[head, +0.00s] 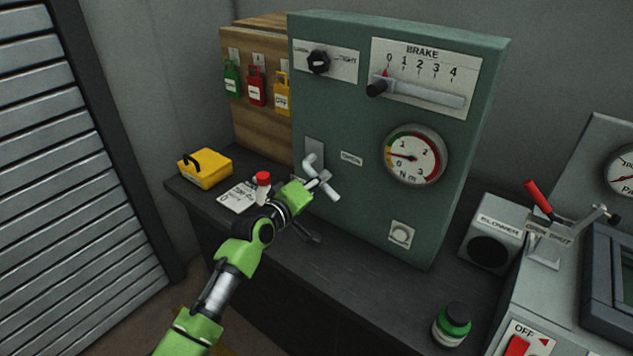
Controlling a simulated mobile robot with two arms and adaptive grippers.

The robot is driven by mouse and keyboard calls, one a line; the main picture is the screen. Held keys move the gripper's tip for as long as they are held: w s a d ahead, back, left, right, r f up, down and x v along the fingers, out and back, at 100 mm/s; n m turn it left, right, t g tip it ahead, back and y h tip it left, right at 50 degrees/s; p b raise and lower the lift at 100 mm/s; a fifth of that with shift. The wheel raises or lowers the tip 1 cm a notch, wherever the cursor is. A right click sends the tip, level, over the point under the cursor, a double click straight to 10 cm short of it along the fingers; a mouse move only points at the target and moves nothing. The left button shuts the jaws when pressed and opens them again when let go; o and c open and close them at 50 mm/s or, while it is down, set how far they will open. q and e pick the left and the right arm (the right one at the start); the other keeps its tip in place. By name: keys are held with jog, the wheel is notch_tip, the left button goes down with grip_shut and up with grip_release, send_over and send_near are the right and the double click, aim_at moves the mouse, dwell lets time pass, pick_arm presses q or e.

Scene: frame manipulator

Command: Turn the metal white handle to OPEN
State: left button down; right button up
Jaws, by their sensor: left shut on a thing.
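The white metal handle (329,190), with several short arms, is on the front of the green panel box (340,120), low at its left side. My left gripper (316,184) reaches it from the lower left and is shut on it; the gripper hides part of the handle. No OPEN marking can be read near the handle. A small label (351,158) beside it is too blurred to read. My right gripper is not in view.
The box also carries a BRAKE slider (420,92), a black knob (318,62) and a round gauge (415,156). A yellow case (205,168), a paper tag (238,196) and a green bottle (452,325) are on the dark bench (350,285). A blower unit (492,232) stands right.

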pick_arm(q)
jog(key=shift+s+d+r+n+p, duration=0.1)
jog(key=shift+d+r+n+p, duration=0.05)
jog(key=shift+r+n+p, duration=0.3)
jog(key=shift+s+d+r+n+g+h+p, duration=0.1)
jog(key=shift+r+n+g+h+p, duration=0.35)
jog(key=shift+n, duration=0.3)
jog(key=shift+d+r+n+p, duration=0.1)
jog(key=shift+r+n+p, duration=0.5)
jog(key=shift+n+p, duration=0.55)
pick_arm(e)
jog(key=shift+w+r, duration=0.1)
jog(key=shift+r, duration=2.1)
pick_arm(q)
jog(key=shift+n, duration=0.25)
jog(key=c, duration=2)
grip_release()
jog(key=shift+s, duration=0.15)
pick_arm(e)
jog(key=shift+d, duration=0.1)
pick_arm(q)
jog(key=v, duration=1.2)
